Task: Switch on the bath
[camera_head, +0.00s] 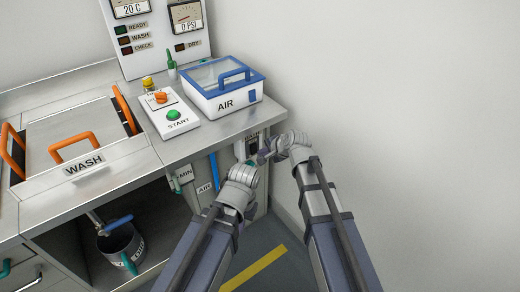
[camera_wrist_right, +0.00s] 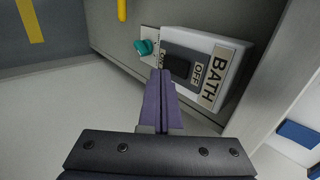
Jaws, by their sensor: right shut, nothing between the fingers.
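The bath switch (camera_wrist_right: 228,62) is a white box marked BATH on the cabinet front in the right wrist view. It has a dark recess (camera_wrist_right: 178,66), an OFF label on the BATH side and a partly covered label at the opposite end. A teal knob (camera_wrist_right: 143,47) sits beyond that end. In the head view the switch (camera_head: 240,150) shows under the counter's right end. My right gripper (camera_wrist_right: 160,80) is shut and empty, its tips close to the dark recess; contact cannot be told. My left gripper (camera_head: 247,172) is just below and left of it, its fingers unclear.
The WASH basin (camera_head: 75,140) with orange handles is at left. A bucket (camera_head: 120,245) sits in the open bay. A wall closes off the right.

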